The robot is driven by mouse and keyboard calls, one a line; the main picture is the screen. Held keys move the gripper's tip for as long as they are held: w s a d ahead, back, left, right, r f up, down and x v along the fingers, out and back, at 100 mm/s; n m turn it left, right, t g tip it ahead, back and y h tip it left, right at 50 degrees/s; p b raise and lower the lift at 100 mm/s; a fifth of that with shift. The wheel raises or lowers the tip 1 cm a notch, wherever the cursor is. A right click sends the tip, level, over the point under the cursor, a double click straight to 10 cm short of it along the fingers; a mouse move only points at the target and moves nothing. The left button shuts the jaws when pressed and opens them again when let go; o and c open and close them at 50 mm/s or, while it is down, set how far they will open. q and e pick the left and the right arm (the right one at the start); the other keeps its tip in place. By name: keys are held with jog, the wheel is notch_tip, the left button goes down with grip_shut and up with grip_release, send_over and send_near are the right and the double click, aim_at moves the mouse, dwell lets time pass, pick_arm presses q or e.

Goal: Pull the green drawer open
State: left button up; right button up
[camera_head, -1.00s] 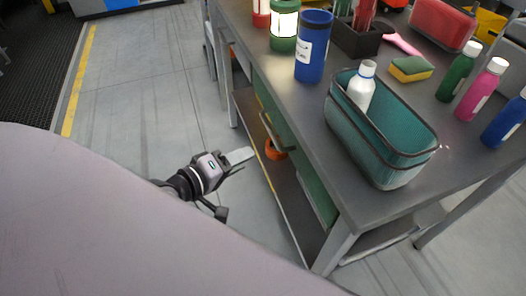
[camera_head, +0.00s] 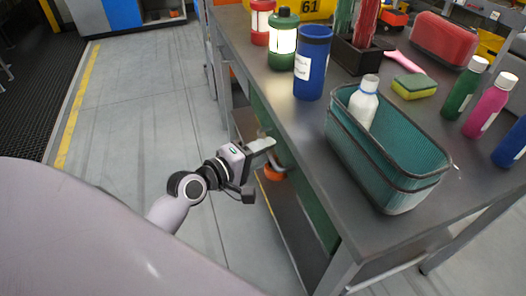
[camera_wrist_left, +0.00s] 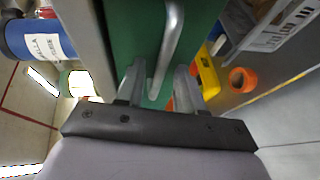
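The green drawer (camera_head: 317,212) sits under the grey worktop, and its front looks shut. Its front also shows in the left wrist view (camera_wrist_left: 130,38), with a curved grey metal handle (camera_wrist_left: 174,35) on it. My left gripper (camera_head: 266,145) is at the handle, partly covering it in the head view. In the left wrist view its two fingers (camera_wrist_left: 158,82) are apart, with the lower end of the handle between them. I cannot tell whether either finger touches the handle. My right gripper is in neither view.
On the worktop (camera_head: 300,125) stand a teal basket (camera_head: 400,185) with a white bottle (camera_head: 362,103), a blue canister (camera_head: 312,65) and several bottles. An orange roll (camera_wrist_left: 243,79) and a yellow item (camera_wrist_left: 207,75) lie below the drawer. The floor at left is clear.

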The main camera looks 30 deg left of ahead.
pick_arm(q)
jog(key=shift+w, duration=0.15)
jog(key=shift+c, duration=0.3)
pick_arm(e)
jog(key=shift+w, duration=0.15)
pick_arm(q)
grip_shut()
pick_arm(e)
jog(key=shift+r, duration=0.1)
